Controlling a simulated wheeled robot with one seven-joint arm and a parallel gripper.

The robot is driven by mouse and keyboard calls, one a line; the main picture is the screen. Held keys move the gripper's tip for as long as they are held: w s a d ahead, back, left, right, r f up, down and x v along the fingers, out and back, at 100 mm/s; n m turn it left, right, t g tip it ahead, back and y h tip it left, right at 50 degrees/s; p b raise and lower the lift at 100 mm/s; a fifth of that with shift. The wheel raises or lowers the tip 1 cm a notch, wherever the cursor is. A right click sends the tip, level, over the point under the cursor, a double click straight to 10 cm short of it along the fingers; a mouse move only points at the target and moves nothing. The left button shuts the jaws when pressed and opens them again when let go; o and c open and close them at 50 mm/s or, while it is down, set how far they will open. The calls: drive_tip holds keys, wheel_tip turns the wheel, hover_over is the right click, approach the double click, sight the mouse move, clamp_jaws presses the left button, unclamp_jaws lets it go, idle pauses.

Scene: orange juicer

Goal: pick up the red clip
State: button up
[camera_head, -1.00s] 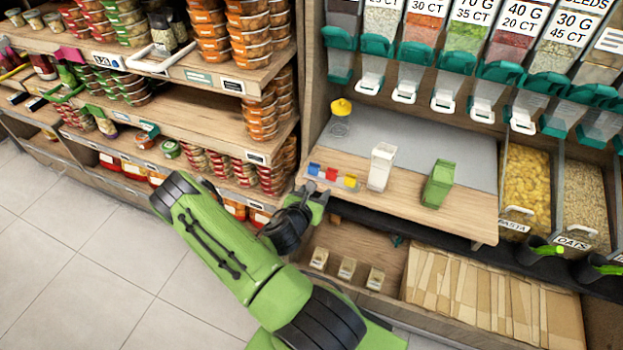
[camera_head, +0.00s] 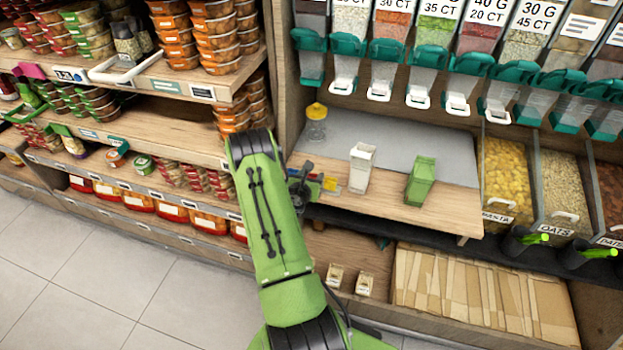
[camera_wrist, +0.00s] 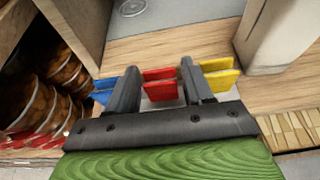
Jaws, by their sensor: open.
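The red clip (camera_wrist: 160,87) sits on a small pale holder between a blue clip (camera_wrist: 102,88) and a yellow clip (camera_wrist: 220,76). In the wrist view my gripper (camera_wrist: 158,70) is open, with one finger on each side of the red clip. The left finger is between blue and red, the right one between red and yellow. I cannot tell whether either finger touches a clip. In the head view my gripper (camera_head: 299,182) is at the left end of the wooden counter and partly hides the clips; the yellow clip (camera_head: 330,184) shows beside it.
On the counter (camera_head: 430,213), a white carton (camera_head: 361,168) and a green carton (camera_head: 421,181) stand right of the clips. A yellow-topped glass item (camera_head: 316,122) stands behind. A shelf upright is close on the left. Dispensers (camera_head: 457,95) hang above the back.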

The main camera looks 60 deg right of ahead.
drive_tip(key=shift+w+d+f, duration=0.1)
drive_tip(key=shift+d+f, duration=0.2)
drive_tip(key=shift+d, duration=0.25)
drive_tip(key=shift+c, duration=0.3)
drive_tip(key=c, duration=0.7)
drive_tip(key=shift+o, duration=0.2)
drive_tip(key=shift+r, duration=0.1)
